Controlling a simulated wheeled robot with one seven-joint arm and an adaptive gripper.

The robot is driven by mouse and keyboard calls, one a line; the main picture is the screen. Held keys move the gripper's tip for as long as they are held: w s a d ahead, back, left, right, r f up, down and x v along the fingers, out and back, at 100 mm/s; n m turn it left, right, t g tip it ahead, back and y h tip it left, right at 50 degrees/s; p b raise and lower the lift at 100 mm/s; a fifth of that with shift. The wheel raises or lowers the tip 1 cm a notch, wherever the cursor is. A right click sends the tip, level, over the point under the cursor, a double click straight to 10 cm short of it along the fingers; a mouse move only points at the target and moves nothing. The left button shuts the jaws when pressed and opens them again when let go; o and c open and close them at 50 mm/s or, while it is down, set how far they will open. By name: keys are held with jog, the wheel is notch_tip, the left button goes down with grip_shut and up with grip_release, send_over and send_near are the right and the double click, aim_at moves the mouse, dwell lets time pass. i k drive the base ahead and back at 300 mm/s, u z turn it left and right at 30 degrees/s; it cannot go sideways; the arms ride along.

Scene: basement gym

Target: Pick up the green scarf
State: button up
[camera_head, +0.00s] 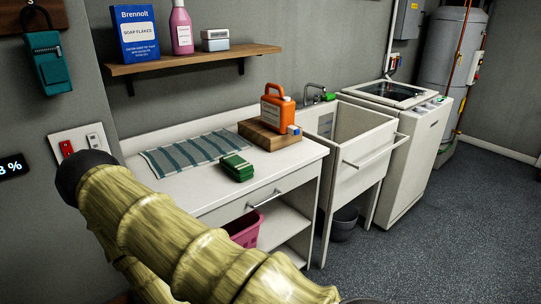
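The green scarf (237,167) appears to be the small folded green bundle with pale stripes, lying on the white counter (290,158) near its front edge. It sits just right of a striped grey-green cloth (192,150) and in front of a wooden block. Nothing holds it or covers it. My arm, with a pale yellow, bamboo-like surface, crosses the lower left of the head view, in front of the counter's left part. My gripper cannot be seen in this view.
An orange jug (277,112) and a small bottle stand on the wooden block (262,136). A wall shelf (195,61) with a blue box (136,34) and a pink bottle (181,28) overhangs behind. A sink (362,157) and washer (414,160) stand right. Floor at right is clear.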

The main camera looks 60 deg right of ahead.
aim_at(239, 168)
jog(key=u, duration=1.25)
jog(key=k, duration=1.25)
jog(key=z, duration=1.5)
jog(key=i, duration=0.25)
jog(key=u, duration=0.1)
